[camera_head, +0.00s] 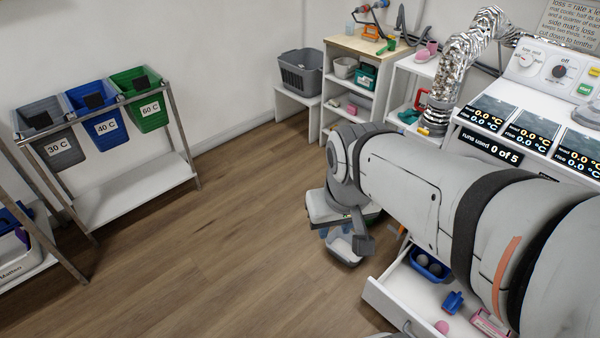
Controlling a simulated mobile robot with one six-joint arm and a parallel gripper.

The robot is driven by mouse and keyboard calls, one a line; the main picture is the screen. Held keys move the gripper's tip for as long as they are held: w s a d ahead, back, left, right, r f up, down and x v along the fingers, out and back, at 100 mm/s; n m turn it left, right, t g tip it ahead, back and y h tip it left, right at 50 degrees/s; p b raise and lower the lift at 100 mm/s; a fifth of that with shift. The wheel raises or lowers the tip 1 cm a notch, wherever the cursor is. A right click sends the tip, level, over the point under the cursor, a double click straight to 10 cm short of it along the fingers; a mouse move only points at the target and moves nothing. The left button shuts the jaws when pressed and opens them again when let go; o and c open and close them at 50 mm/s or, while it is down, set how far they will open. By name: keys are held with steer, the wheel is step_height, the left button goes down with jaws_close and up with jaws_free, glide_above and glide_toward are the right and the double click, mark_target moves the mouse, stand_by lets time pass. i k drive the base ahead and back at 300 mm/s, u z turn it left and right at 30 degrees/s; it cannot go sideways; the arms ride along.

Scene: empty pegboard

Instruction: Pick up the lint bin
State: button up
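No label reading lint bin shows in the head view. A small pale grey-white open bin (343,252) with some blue at its upper left is below my wrist, low over or on the floor; I cannot tell which. It may be the lint bin. My gripper (352,240) points down at this bin, with one dark finger in front of its right side. The other finger is hidden or unclear, so its opening and any contact with the bin cannot be made out. My arm crosses the right half of the view.
An open white drawer (384,297) with small items juts out at lower right. Grey, blue and green bins (141,98) hang on a rack at left. A grey basket (300,70) sits on a low white stand. The middle floor is clear.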

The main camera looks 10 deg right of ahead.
mark_target(339, 245)
steer(key=u, duration=1.75)
steer(key=i, duration=1.8)
steer(key=z, duration=3.7)
steer(key=i, duration=1.05)
